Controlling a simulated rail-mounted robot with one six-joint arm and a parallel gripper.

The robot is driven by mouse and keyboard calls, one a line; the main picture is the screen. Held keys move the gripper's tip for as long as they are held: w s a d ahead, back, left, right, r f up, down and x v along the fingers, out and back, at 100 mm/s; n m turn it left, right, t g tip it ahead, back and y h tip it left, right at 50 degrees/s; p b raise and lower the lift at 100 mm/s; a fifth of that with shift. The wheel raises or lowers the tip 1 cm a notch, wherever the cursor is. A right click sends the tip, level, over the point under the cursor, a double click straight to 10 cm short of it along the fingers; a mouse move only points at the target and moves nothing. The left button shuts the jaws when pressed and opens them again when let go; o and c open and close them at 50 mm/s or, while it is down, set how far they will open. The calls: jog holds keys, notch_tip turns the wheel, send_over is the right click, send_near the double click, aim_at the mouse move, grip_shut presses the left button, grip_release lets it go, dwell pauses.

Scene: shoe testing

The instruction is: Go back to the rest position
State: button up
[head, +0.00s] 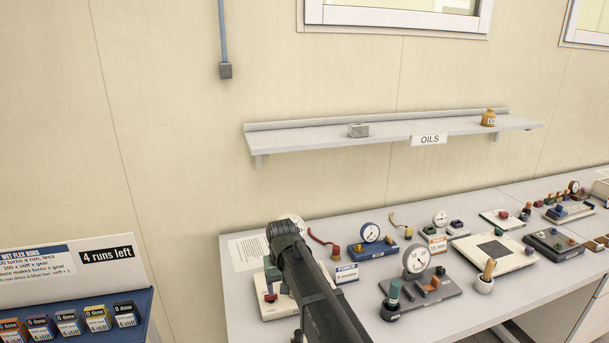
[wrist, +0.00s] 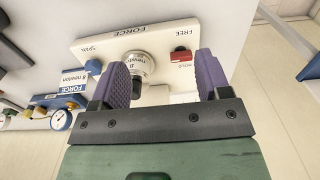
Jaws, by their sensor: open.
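My gripper (wrist: 161,72) shows in the wrist view with its two purple fingers apart. Nothing is held between them. Beyond the fingers is a white panel (wrist: 205,35) marked FORCE, SPAN, FREE and HOLD, with a round metal knob (wrist: 139,64) and a red HOLD piece (wrist: 181,56). The knob appears between the fingers; the gap to it cannot be told. In the head view my dark arm rises from the bottom over the left part of the bench (head: 245,322), and the fingertips are hidden there.
Several gauges and small instruments, including a blue-based gauge (head: 371,233) and a grey-based gauge (head: 416,261), crowd the bench to the right of my arm. An OILS shelf (head: 380,132) hangs above. A blue rack (head: 146,300) of small boxes stands at left.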

jog(key=s+d+f+m+b, duration=0.1)
jog(key=s+d+m, duration=0.1)
jog(key=s+d, duration=0.8)
jog(key=s+d+f+m+b, duration=0.1)
jog(key=s+d+m, duration=0.1)
jog(key=s+d, duration=0.9)
jog(key=d, duration=0.4)
jog(key=shift+d+f, duration=0.3)
